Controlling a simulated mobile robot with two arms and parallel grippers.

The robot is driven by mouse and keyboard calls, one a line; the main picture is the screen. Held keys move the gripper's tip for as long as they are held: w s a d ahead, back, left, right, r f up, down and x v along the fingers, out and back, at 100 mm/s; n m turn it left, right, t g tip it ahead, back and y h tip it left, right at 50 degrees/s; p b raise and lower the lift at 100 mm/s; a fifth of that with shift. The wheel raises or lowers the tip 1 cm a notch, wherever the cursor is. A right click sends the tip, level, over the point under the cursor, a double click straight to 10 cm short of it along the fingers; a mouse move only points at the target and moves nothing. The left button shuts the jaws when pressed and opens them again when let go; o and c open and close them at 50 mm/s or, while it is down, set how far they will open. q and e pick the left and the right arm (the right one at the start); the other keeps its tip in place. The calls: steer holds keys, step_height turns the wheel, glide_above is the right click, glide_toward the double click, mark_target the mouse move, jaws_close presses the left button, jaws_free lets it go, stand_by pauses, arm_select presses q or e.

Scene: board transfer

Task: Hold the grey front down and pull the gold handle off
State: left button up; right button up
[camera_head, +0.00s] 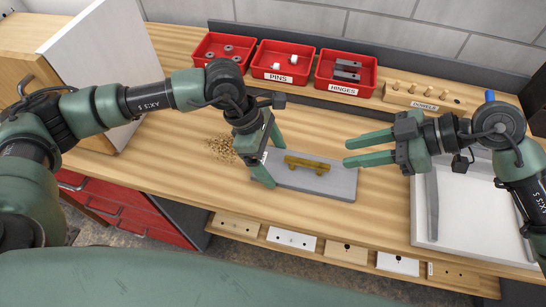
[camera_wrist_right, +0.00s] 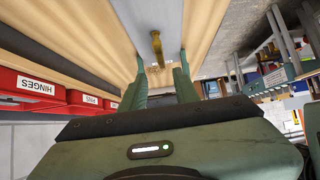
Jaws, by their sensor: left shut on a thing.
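The grey front (camera_head: 335,184) lies flat on the wooden bench in the head view. The gold handle (camera_head: 307,164) sits on top of it, lengthwise. It also shows in the right wrist view, ahead of the fingers (camera_wrist_right: 156,45). My left gripper (camera_head: 270,154) is at the left end of the grey front, shut on it, with its fingers at that end. My right gripper (camera_head: 347,152) is open and empty, to the right of the gold handle and apart from it, fingers pointing left. The lower face of the front is hidden.
Red bins for pins (camera_head: 283,62) and hinges (camera_head: 346,72), another red bin (camera_head: 224,49) and a dowel block (camera_head: 424,96) stand at the back. A white tray (camera_head: 476,250) is at the right. Wood chips (camera_head: 220,148) lie left of my left gripper. Several panels hang along the front edge.

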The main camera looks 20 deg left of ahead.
mark_target(310, 162)
steer(key=shift+x, duration=5)
steer(key=shift+d+f, duration=0.15)
jaws_close()
